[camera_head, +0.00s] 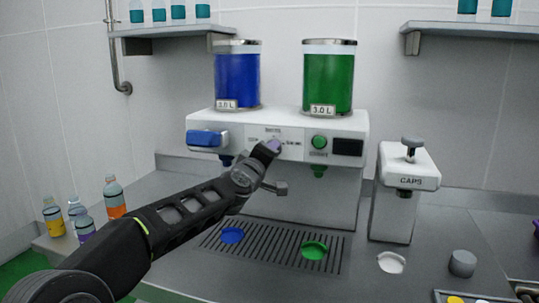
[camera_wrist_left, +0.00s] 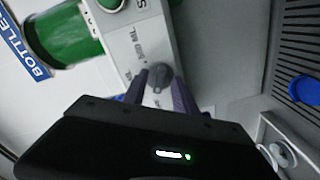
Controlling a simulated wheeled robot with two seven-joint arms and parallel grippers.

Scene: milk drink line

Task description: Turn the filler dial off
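The filler (camera_head: 350,125) is a white machine with a blue tank and a green tank on top. Its dial (camera_wrist_left: 158,78) is a small dark grey knob on the white front panel, beside printed marks. My left gripper (camera_head: 272,147) is at the panel in the head view and hides most of the dial. In the left wrist view the purple fingers of my left gripper (camera_wrist_left: 161,86) stand on either side of the dial, apart from each other. I cannot make out which mark the dial points to. My right gripper is not in view.
A blue lever (camera_head: 207,139) and a green button (camera_head: 319,142) flank the panel. Below is a drip grate (camera_head: 272,249) with blue and green discs. A caps machine (camera_head: 408,180) stands to the right. Several small bottles (camera_head: 115,197) stand at the left, near my arm.

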